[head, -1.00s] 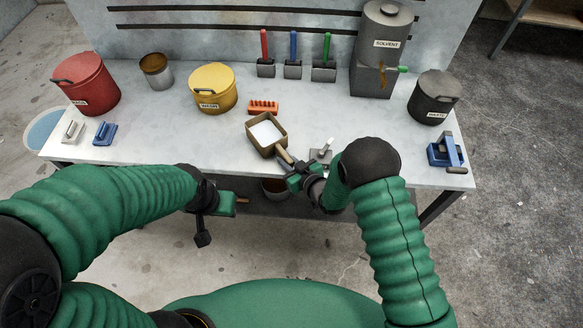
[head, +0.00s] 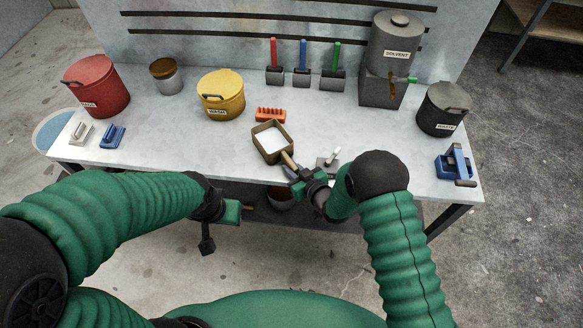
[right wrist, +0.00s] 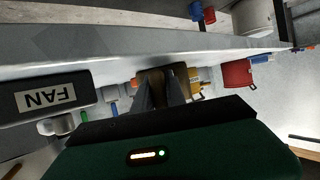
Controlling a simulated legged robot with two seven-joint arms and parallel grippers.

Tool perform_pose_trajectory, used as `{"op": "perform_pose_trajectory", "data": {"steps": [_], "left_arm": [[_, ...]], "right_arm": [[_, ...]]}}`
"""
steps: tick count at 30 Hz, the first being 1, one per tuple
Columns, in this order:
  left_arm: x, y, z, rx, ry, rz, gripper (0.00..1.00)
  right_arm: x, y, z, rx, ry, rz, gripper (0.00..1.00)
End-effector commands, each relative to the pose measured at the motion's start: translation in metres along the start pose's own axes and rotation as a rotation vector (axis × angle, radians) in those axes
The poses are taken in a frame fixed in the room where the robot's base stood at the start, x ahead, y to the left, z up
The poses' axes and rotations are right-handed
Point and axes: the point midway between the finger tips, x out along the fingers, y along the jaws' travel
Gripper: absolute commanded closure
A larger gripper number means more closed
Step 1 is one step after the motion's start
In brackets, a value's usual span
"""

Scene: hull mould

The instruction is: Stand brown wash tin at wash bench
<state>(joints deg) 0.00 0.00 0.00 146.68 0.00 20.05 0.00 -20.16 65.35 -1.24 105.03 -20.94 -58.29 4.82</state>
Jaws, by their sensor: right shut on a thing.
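A square brown tin (head: 272,144) with a pale inside is at the front middle of the bench (head: 190,135). A short wooden handle (head: 288,160) runs from its near corner toward me. My right gripper (head: 297,178) is shut on this handle at the bench's front edge. I cannot tell whether the tin touches the bench top. In the right wrist view the two dark fingers (right wrist: 161,90) point at the brown tin (right wrist: 151,76), which they partly hide. My left gripper (head: 232,212) hangs in front of the bench; its fingers do not show clearly.
Red (head: 97,88), yellow (head: 221,96) and dark lidded pots (head: 443,108) stand on the bench, with a solvent tank (head: 393,50) at the back. An orange rack (head: 270,114) lies just behind the tin. Bare bench lies left of the tin.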

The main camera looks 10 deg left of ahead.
Motion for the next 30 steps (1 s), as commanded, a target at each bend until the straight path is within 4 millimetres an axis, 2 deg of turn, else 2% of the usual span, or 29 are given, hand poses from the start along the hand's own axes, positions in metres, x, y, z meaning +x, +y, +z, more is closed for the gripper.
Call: {"op": "perform_pose_trajectory", "data": {"steps": [1,6,17,20,22,30], "left_arm": [[0.000,0.000,0.000,0.000,0.000,0.000,0.64],[0.000,0.000,0.000,0.000,0.000,0.000,0.64],[0.000,0.000,0.000,0.000,0.000,0.000,0.64],[0.001,0.000,0.000,0.000,0.000,0.000,0.64],[0.002,0.000,0.000,0.000,0.000,0.000,0.64],[0.007,0.000,0.002,0.000,0.000,0.000,0.64]], "right_arm": [[0.000,0.000,-0.001,0.000,0.003,0.000,0.80],[0.000,0.000,-0.001,0.000,0.002,0.000,0.58],[-0.005,0.000,0.001,0.001,-0.003,0.000,0.58],[-0.020,0.001,0.001,0.002,-0.003,0.001,0.58],[-0.037,0.001,0.001,0.002,-0.003,0.001,0.58],[-0.117,0.001,0.001,0.003,-0.001,0.002,0.58]]}}
